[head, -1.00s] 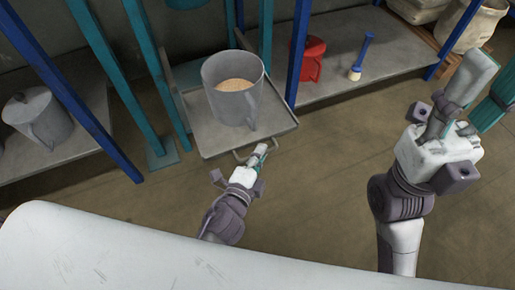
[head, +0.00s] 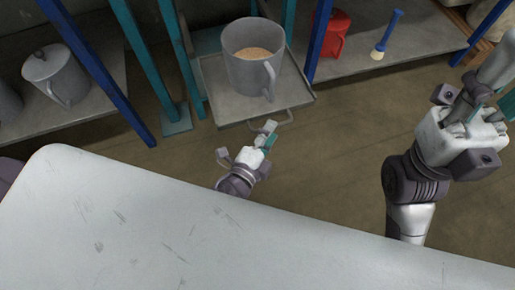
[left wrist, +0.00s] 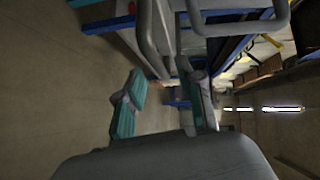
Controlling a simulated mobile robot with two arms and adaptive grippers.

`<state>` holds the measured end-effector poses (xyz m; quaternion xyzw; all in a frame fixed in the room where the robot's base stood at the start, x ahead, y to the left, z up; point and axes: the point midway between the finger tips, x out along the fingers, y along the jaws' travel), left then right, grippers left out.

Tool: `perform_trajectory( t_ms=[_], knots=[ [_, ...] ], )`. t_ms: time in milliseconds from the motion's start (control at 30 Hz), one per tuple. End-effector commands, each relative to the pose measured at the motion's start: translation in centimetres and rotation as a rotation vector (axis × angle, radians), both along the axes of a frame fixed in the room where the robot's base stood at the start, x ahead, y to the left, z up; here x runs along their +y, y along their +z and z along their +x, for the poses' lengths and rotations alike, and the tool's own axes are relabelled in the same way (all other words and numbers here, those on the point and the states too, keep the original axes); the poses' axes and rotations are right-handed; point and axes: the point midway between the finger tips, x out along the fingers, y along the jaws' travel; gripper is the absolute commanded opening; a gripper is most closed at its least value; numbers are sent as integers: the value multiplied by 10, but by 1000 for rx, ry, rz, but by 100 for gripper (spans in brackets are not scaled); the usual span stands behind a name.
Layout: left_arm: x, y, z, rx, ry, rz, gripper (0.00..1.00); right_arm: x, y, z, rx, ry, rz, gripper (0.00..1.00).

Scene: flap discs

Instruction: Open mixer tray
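The mixer tray (head: 212,88) is a flat grey metal tray between teal posts. A large grey mug-like pot (head: 245,75) with grainy tan contents stands on it. The tray's loop handle (head: 291,115) sticks out from its front edge. My left gripper (head: 268,132) is just in front of this edge, by the handle's left part, which it partly hides. In the left wrist view its two teal-padded fingers (left wrist: 163,108) stand wide apart with nothing between the pads. Grey bars cross above them; contact cannot be told. My right gripper (head: 489,90) is raised at the right, partly cut off.
A white scuffed surface (head: 150,225) fills the foreground. A lidded grey pot (head: 55,75) stands on the left shelf. A red container (head: 332,35) and a blue-handled brush (head: 387,35) are on the right shelf. Blue and teal posts flank the tray. Floor in front is clear.

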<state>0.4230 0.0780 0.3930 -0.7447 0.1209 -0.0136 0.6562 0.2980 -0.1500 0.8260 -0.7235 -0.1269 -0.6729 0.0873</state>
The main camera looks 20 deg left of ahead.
Motion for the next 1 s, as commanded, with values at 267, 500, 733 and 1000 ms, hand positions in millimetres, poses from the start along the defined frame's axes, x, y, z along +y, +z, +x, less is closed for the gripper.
perform_trajectory(
  t_ms=[267,500,733,1000],
  knots=[
    [12,7,-57,6,5,-3,37,0,0,0,-1,0,1,40],
    [17,11,-82,4,3,-1,37,0,0,0,-1,0,1,40],
    [18,12,-86,0,1,0,37,0,0,0,-1,0,1,40],
    [18,12,-86,0,1,0,37,0,0,0,-1,0,1,40]
  ],
)
